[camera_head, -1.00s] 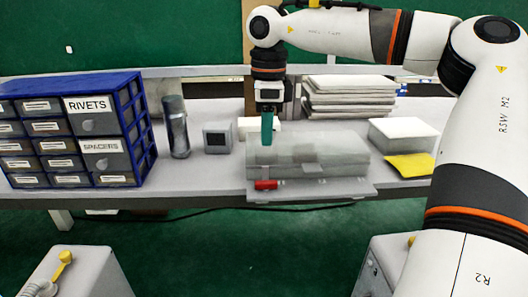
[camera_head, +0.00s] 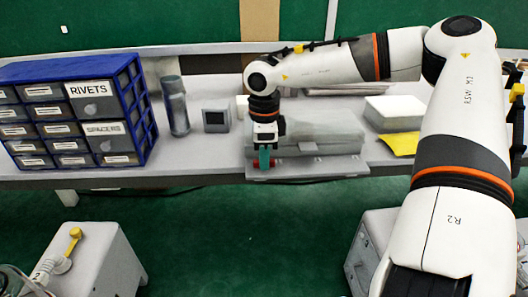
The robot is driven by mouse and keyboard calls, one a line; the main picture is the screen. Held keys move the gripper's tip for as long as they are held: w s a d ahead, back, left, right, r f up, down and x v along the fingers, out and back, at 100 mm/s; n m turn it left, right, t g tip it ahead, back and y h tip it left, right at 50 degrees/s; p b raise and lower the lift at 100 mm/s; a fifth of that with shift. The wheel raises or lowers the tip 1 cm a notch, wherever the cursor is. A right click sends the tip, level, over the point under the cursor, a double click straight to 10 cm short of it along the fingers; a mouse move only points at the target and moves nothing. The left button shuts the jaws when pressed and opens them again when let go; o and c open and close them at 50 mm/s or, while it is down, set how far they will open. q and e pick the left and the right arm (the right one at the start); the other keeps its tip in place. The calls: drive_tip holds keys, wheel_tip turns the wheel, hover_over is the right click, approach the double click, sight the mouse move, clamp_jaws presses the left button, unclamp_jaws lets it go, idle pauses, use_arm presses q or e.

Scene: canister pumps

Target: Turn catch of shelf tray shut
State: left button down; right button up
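The shelf tray (camera_head: 335,168) is a grey tray at the front edge of the bench, with a rounded grey body (camera_head: 325,136) on it. Its red catch (camera_head: 271,162) is at the tray's front left. Only small bits of red show, because the teal fingers cover most of it. My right gripper (camera_head: 264,158) points down with its fingertips at the catch. I cannot tell whether the fingers are closed on it. My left gripper is not in view.
A blue drawer cabinet (camera_head: 146,115), a dark cylinder (camera_head: 176,108) and a small grey box (camera_head: 216,118) stand left of the tray. A white block (camera_head: 393,112) and yellow cloth (camera_head: 402,144) lie right. Machines with yellow levers stand below, at left (camera_head: 75,240) and right.

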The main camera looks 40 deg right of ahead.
clamp_jaws()
